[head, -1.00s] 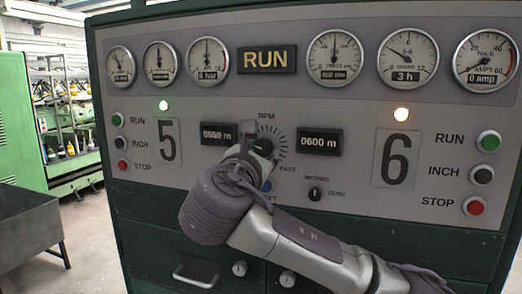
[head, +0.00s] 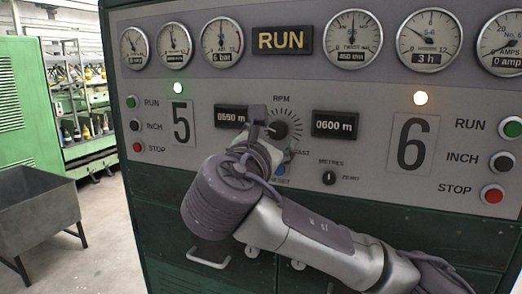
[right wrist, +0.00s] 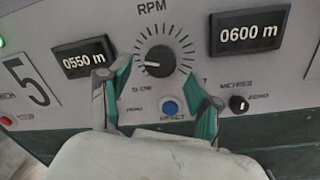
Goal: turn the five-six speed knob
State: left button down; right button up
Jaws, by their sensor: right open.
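The speed knob (head: 277,130) is a black dial with a white pointer, ringed by a tick scale under the letters RPM, on the grey panel between the 5 and 6 sides. In the right wrist view the knob (right wrist: 160,61) shows whole, its pointer toward the left. My right gripper (head: 258,118) is in front of the panel, just left of and below the knob in the head view. In the right wrist view its two fingers (right wrist: 157,92) are spread wide and empty, below and to either side of the knob. My left gripper is not in view.
A blue reset button (right wrist: 170,108) sits below the knob and a small black metres/zero knob (right wrist: 238,103) to its lower right. Counters (right wrist: 84,56) and (right wrist: 249,31) flank it. RUN, INCH and STOP buttons line both sides. A grey bin (head: 35,215) stands at left.

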jog(key=v, duration=0.9)
jog(key=shift+s, duration=0.2)
